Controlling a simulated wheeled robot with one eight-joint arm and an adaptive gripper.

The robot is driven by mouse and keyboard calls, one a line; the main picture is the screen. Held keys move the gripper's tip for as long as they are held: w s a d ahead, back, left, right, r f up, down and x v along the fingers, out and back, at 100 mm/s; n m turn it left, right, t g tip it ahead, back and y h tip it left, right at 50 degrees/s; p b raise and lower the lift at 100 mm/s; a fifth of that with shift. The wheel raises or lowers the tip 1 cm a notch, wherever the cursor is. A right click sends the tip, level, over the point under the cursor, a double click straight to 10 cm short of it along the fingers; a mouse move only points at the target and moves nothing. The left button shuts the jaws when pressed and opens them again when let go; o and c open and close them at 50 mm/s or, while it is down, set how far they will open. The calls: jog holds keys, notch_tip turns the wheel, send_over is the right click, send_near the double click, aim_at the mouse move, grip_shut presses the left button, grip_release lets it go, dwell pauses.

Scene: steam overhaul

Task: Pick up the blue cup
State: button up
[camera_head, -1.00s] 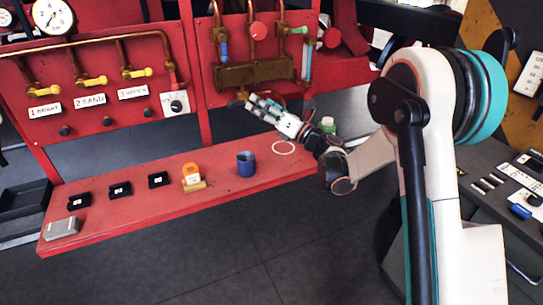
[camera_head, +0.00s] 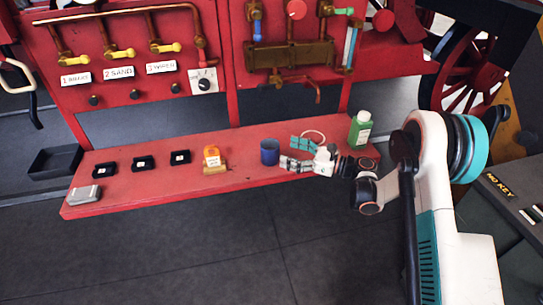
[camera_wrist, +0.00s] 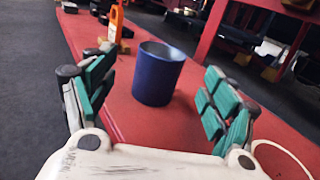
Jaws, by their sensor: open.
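The blue cup (camera_head: 270,152) stands upright on the red shelf (camera_head: 240,178), with its open rim up. My gripper (camera_head: 288,153) is just to the right of the cup in the head view, low over the shelf and pointing at it. In the wrist view the cup (camera_wrist: 158,74) sits ahead, between and beyond the two teal-padded fingers of my gripper (camera_wrist: 157,98). The fingers are spread apart and hold nothing. Neither finger visibly touches the cup.
An orange-and-white item on a wooden block (camera_head: 214,160) stands left of the cup. Several black boxes (camera_head: 143,163) and a grey box (camera_head: 84,195) lie further left. A green bottle (camera_head: 360,129) stands at the right end, near a pale ring (camera_head: 312,137). Pipes and valves rise behind.

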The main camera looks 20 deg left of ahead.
aim_at(270, 145)
jog(key=a, duration=0.2)
jog(key=a+b, duration=0.1)
jog(key=a, duration=0.2)
jog(key=w+a+b, duration=0.1)
jog(key=a, duration=0.2)
jog(key=shift+r, duration=0.1)
jog(key=shift+c, duration=0.6)
jog(key=c, duration=1.1)
